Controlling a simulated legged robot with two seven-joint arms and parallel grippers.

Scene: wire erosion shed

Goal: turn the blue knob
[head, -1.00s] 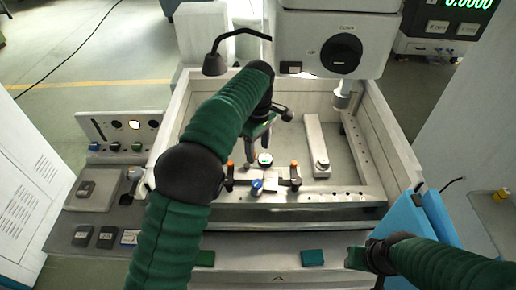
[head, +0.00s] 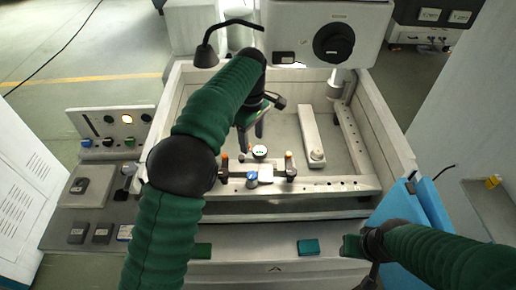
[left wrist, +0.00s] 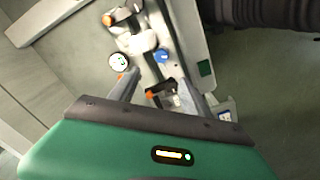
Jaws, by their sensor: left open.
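A small blue knob (head: 252,180) sits on the front side of the clamp fixture in the machine's tray. It also shows in the left wrist view (left wrist: 162,57), beyond my fingertips. My left gripper (head: 250,138) is open and empty above the tray, behind the knob in the head view and apart from it. Its two fingers spread on either side in the left wrist view (left wrist: 156,77). A second blue knob (head: 86,143) is on the switch panel at left. My right gripper (head: 352,247) is at the lower right, far from the knobs; its jaw opening is unclear.
Orange-tipped posts (head: 288,158) stand on the fixture beside the knob. A round gauge (head: 260,152) is behind it. A long pale bar (head: 308,135) lies at right in the tray. The machine head (head: 333,42) overhangs the back. The tray's front rim (head: 330,186) is raised.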

